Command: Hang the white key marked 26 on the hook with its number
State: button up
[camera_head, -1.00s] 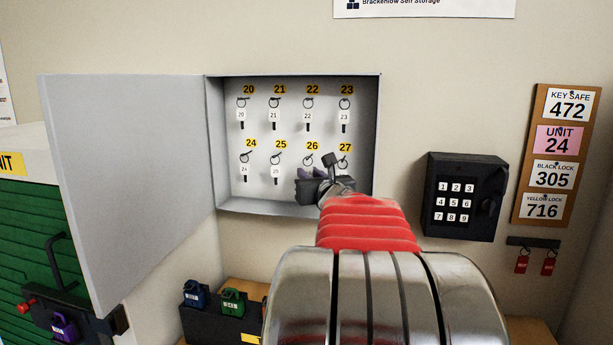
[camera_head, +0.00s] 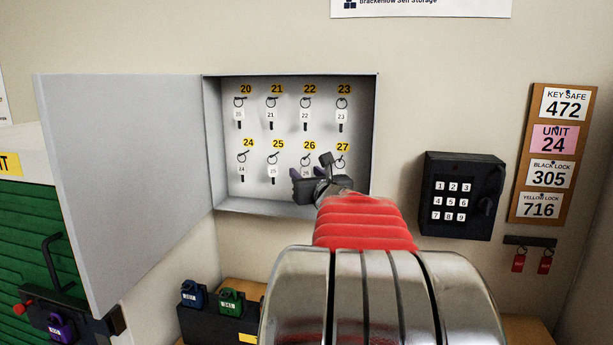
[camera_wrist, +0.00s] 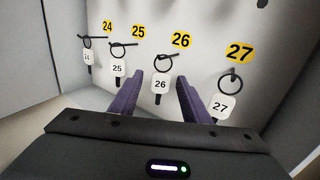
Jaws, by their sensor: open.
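The white key tag marked 26 (camera_wrist: 160,86) hangs by its ring under the yellow 26 label (camera_wrist: 181,40) in the wrist view. Its ring appears to be on the hook there. My gripper (camera_wrist: 159,82) is open, with one purple finger on each side of the tag and a gap visible on both sides. In the head view my gripper (camera_head: 307,180) is inside the open key cabinet (camera_head: 290,206), in front of the lower row, and partly covers the 26 key.
Key 25 (camera_wrist: 118,68) hangs just left of my fingers and key 27 (camera_wrist: 223,106) close on the right. The cabinet door (camera_head: 125,170) stands open at the left. A black keypad box (camera_head: 462,195) is on the wall at the right.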

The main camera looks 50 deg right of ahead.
jog(key=shift+s+a, duration=0.1)
jog(key=v, duration=1.3)
jog(key=shift+s+a, duration=0.15)
jog(key=shift+s, duration=0.1)
